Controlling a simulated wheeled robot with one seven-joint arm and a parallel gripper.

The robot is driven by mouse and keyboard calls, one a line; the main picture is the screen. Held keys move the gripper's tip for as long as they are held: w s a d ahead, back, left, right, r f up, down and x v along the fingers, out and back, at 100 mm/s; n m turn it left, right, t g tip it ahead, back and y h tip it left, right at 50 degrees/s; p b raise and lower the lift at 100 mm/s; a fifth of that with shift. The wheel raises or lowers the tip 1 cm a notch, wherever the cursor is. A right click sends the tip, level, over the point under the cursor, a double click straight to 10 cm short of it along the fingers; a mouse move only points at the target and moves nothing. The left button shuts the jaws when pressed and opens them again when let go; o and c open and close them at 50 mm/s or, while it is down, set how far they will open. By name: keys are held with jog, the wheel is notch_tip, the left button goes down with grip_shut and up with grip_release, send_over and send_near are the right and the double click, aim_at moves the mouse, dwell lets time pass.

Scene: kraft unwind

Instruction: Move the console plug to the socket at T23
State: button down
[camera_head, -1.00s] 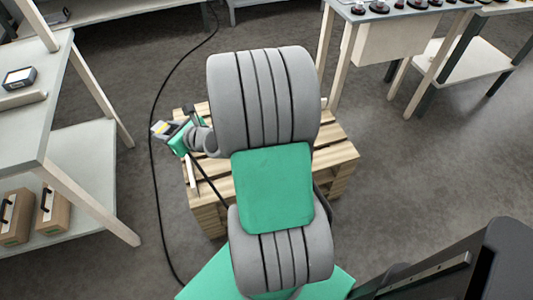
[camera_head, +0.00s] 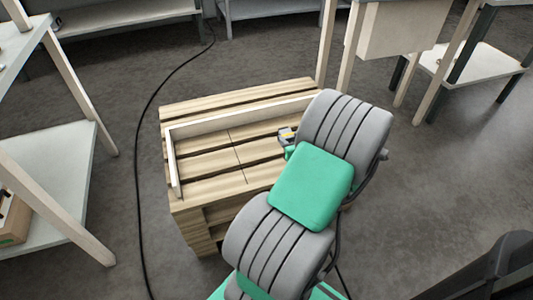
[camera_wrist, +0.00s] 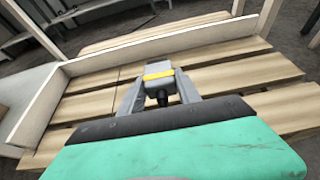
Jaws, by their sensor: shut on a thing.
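The console plug (camera_wrist: 158,71) is a grey block with a yellow band and a black cable end. In the wrist view it sits between the two grey fingers of my gripper (camera_wrist: 161,84), which is shut on it. In the head view the plug (camera_head: 286,134) shows small beside my arm, over the right part of a wooden pallet stack. My arm hides most of my gripper there. I cannot tell how high the plug is above the slats. No socket or T23 label can be made out.
The wooden pallet (camera_head: 215,188) has a white L-shaped rail (camera_head: 235,117) along its back and left edges. A black cable (camera_head: 137,165) runs over the floor at left. Shelving (camera_head: 70,175) stands left, and tables (camera_head: 345,60) stand at the back right. Floor at right is clear.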

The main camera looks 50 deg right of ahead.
jog(key=w+f+b, duration=0.2)
jog(key=w+f, duration=0.1)
jog(key=w, duration=0.3)
jog(key=b, duration=0.3)
send_over(264, 152)
jog(key=f, duration=0.5)
jog(key=shift+s+a, duration=0.1)
jog(key=shift+s, duration=0.25)
jog(key=f, duration=0.1)
jog(key=f+b, duration=0.2)
jog(key=f, duration=0.1)
jog(key=shift+w, duration=0.3)
jog(key=shift+r, duration=0.2)
jog(key=shift+f, duration=0.2)
jog(key=c, duration=0.9)
grip_release()
jog(key=shift+o, duration=0.2)
